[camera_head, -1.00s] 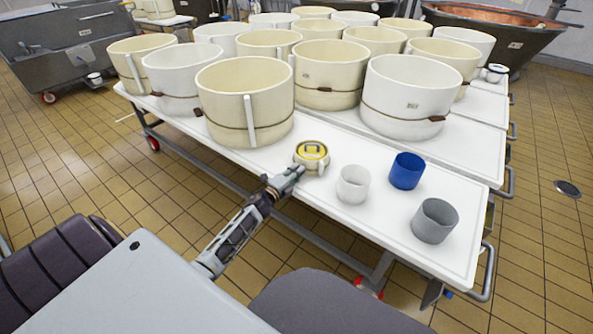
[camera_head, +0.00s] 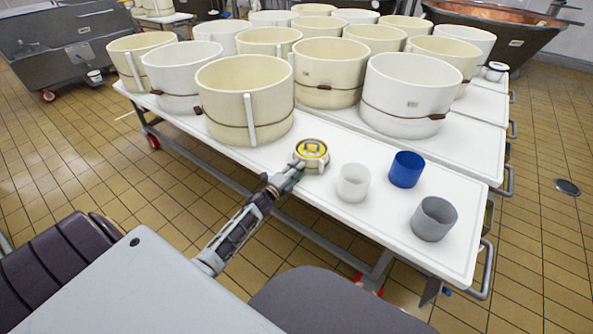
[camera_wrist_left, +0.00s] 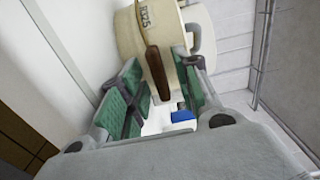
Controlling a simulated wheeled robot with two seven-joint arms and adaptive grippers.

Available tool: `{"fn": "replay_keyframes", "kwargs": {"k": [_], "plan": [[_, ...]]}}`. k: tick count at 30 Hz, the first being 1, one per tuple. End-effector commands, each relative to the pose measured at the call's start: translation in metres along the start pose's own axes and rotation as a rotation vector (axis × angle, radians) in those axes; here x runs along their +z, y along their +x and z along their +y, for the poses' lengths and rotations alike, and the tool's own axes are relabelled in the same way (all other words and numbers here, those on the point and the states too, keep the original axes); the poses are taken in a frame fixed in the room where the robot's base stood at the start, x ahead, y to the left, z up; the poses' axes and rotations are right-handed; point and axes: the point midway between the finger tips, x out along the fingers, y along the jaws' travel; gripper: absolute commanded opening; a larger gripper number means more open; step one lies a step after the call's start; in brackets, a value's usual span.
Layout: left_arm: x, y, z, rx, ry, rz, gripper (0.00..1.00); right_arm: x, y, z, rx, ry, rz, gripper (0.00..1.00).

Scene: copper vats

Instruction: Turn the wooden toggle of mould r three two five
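My left gripper (camera_head: 291,172) is at the front edge of the white table, right against a small round cream thing with a yellow top (camera_head: 312,153). In the left wrist view a cream round mould (camera_wrist_left: 182,45) carries a label that reads R325. A brown wooden toggle (camera_wrist_left: 157,72) stands out from it, between the green-padded fingers of my left gripper (camera_wrist_left: 160,98). The fingers are open, with a gap visible on each side of the toggle. The mould seems to be the small yellow-topped thing; its toggle is hidden in the head view. My right gripper is out of view.
A white cup (camera_head: 353,184), a blue cup (camera_head: 406,170) and a grey cup (camera_head: 434,220) stand to the right on the white table (camera_head: 385,232). Several large moulds stand behind, the nearest a cream one (camera_head: 225,105).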

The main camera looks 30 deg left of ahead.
Motion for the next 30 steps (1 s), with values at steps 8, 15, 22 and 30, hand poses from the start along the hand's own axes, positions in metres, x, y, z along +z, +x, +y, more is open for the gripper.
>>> {"fn": "replay_keyframes", "kwargs": {"k": [8,15,22,30], "plan": [[0.0,-0.004,0.0,0.001,0.001,0.0,0.32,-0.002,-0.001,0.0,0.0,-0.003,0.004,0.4],[0.0,-0.019,0.001,0.001,0.0,0.0,0.32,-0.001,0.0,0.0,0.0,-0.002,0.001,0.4],[0.0,-0.038,0.001,0.001,0.001,0.0,0.32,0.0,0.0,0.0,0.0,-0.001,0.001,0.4],[0.0,-0.062,0.001,0.001,0.0,0.0,0.32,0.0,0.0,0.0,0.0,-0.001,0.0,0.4]]}}
